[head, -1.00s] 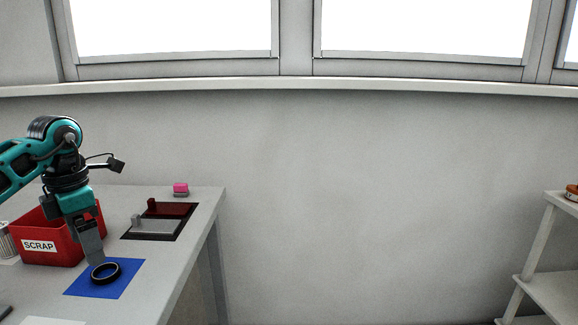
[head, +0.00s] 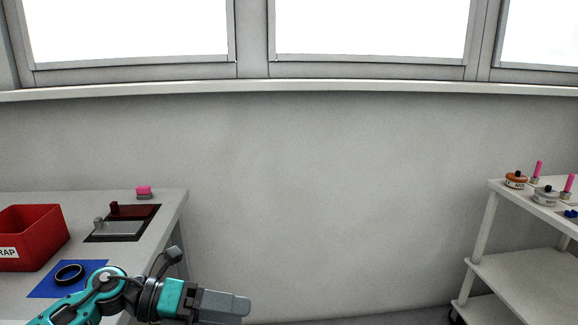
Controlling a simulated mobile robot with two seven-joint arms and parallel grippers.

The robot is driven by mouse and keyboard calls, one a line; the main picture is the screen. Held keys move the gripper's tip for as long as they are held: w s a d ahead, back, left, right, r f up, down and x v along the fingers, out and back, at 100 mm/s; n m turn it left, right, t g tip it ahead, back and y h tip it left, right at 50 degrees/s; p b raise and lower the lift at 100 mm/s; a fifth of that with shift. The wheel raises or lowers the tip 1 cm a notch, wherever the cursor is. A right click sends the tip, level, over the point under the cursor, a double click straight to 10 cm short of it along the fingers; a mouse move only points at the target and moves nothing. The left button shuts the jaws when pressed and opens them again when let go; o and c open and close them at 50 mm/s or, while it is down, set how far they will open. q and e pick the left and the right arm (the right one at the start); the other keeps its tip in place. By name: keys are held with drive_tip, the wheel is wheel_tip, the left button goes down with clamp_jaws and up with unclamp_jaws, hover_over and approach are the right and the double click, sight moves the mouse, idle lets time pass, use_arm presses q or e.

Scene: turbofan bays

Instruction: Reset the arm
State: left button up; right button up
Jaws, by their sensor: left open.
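My left gripper (head: 226,305) is at the bottom of the head view, past the right edge of the workbench and pointing right. It holds nothing that I can see, and its fingers are seen from the side. The teal arm (head: 75,307) comes in from the bottom left, in front of the bench. A black ring (head: 70,274) lies on a blue mat (head: 43,289) on the bench, apart from the gripper. My right gripper is not in view.
A red scrap bin (head: 32,238) stands on the bench (head: 60,199) at the left. A dark tray with grey and dark red parts (head: 120,228) and a pink-topped block (head: 144,191) are behind. The floor between is clear.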

use_arm(q)
drive_tip(key=s+a+f+n+t+y, duration=0.2)
drive_tip(key=f+n+t+y, duration=0.1)
drive_tip(key=n, duration=0.8)
drive_tip(key=s+a+f+n+t+y+p, duration=0.1)
drive_tip(key=s+f+n+t+y, duration=0.2)
drive_tip(key=f+n, duration=0.4)
drive_tip(key=s+a+f+n+t+y, duration=0.2)
drive_tip(key=f+n+t+y, duration=0.3)
drive_tip(key=n, duration=1.1)
drive_tip(key=shift+s+a+t+p, duration=0.35)
drive_tip(key=shift+s+t, duration=0.35)
drive_tip(key=s+f+n+g, duration=0.1)
drive_tip(key=s+f, duration=0.1)
drive_tip(key=s+f+n+g+y, duration=0.1)
drive_tip(key=s, duration=0.1)
drive_tip(key=s+a+f+n+g, duration=0.1)
drive_tip(key=s+f, duration=0.1)
drive_tip(key=shift+s+a+f+n+y, duration=0.1)
drive_tip(key=shift+s+f+n+y, duration=0.25)
drive_tip(key=shift+s+n+y, duration=0.05)
